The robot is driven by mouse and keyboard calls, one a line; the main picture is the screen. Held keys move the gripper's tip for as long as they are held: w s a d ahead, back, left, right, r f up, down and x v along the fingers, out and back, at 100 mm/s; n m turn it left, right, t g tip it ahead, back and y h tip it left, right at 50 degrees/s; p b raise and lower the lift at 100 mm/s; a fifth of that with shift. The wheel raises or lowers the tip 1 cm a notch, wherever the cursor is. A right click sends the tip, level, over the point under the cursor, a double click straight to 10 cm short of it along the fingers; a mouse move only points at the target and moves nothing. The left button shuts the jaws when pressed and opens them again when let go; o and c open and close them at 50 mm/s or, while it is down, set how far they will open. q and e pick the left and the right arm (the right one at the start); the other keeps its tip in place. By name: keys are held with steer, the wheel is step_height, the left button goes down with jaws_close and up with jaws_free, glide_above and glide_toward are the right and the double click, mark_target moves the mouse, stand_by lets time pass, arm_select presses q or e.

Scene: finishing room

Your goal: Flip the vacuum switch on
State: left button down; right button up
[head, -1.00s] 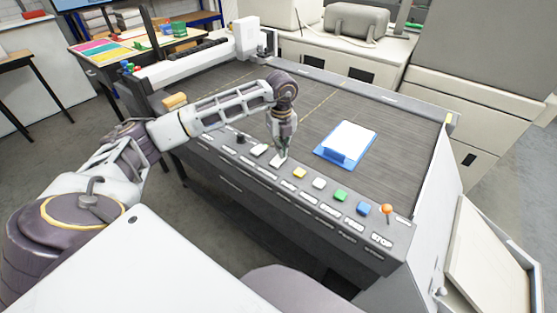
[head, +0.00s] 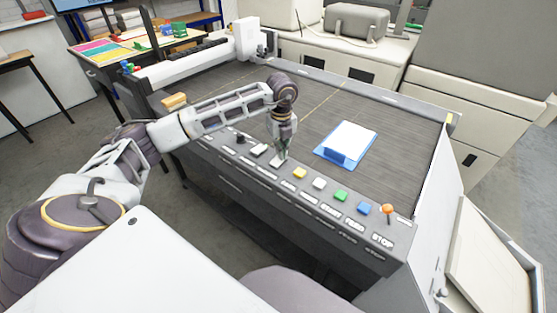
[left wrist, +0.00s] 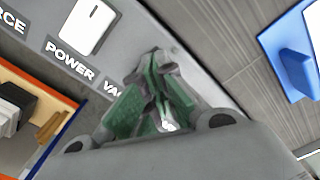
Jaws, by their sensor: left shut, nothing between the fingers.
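My left gripper (head: 281,156) is shut and empty, pointing down at the control strip of the machine. Its fingertips are at the white vacuum switch (head: 276,163), which is partly covered by them. In the left wrist view the green-padded fingers (left wrist: 156,62) are closed together, and they hide the switch and most of its "VAC" label (left wrist: 114,88). I cannot tell whether the fingertips touch the switch or which way it is tipped. The white power switch (head: 259,150) is beside it on the left; it also shows in the left wrist view (left wrist: 89,24). My right gripper is not in view.
Right of the vacuum switch sit a yellow button (head: 300,173), a white one (head: 320,184), a green one (head: 341,195), a blue one (head: 364,208) and an orange knob (head: 388,209). A blue tray (head: 327,153) with white sheets lies on the dark bed behind.

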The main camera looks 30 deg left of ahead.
arm_select(q)
steer(key=shift+f, duration=0.5)
stand_by(0.5)
steer(key=shift+r+p, duration=1.95)
steer(key=shift+r, duration=1.6)
